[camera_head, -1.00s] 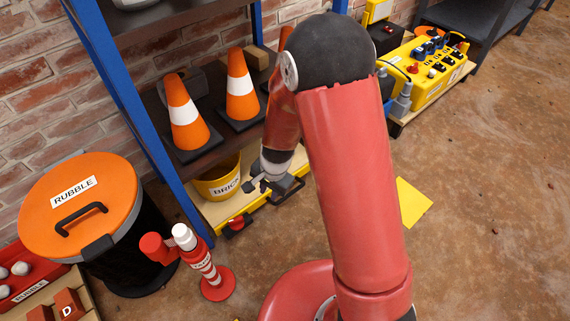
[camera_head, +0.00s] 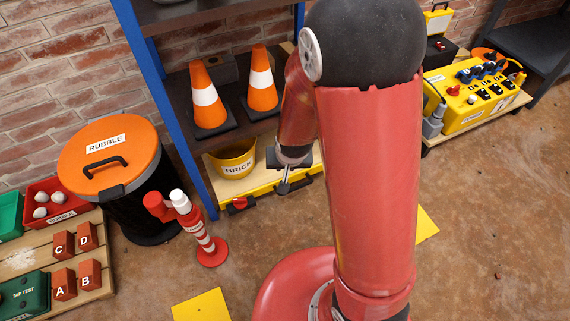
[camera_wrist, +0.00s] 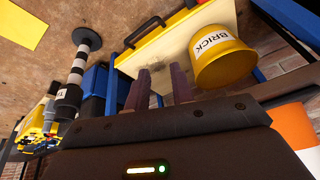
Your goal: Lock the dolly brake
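A blue-framed shelf (camera_head: 165,110) holds orange cones (camera_head: 207,100). A black RUBBLE bin (camera_head: 150,205) with an orange lid and a red-and-white post (camera_head: 204,238) stand at left. Lettered red blocks (camera_head: 76,260) sit on a pallet. Brown floor (camera_head: 490,220) at right is largely clear.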

